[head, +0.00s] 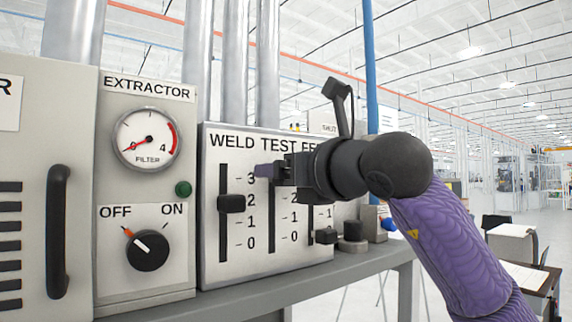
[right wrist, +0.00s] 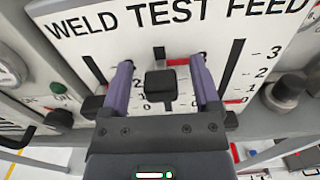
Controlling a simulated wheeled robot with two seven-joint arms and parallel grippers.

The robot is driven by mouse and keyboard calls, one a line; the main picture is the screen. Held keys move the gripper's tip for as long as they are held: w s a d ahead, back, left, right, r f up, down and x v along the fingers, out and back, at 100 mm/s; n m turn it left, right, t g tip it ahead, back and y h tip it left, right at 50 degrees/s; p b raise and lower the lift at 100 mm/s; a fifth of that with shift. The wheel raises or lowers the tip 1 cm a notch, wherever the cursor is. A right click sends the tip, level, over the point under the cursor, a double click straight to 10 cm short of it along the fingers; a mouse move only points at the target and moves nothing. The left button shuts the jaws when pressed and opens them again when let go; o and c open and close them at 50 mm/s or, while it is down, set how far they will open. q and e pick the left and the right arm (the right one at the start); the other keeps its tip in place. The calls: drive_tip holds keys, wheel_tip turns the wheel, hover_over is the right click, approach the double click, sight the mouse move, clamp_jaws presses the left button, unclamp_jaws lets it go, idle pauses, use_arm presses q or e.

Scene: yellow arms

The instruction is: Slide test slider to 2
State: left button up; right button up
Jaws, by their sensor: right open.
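The pale panel (head: 265,268) is labelled WELD TEST FEED and has three vertical slots with black sliders. The test slider (right wrist: 160,85) is the middle one, a black block seen in the right wrist view; the gripper hides it in the head view. My right gripper (head: 268,171) is at the middle slot, its fingertips near the 3 to 2 marks. In the right wrist view the open purple fingers (right wrist: 160,82) stand on either side of the test slider, with gaps showing. The test slider's exact mark cannot be told. My left gripper is out of view.
The weld slider (head: 231,203) sits near 2, left of my gripper. The feed slider (head: 326,236) sits low, near 0. An extractor box (head: 146,185) with gauge and dial stands to the left. A grey bench edge (head: 290,297) runs below the panel.

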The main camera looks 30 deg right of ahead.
drive_tip(key=shift+w, duration=0.15)
clamp_jaws()
idle(1.1)
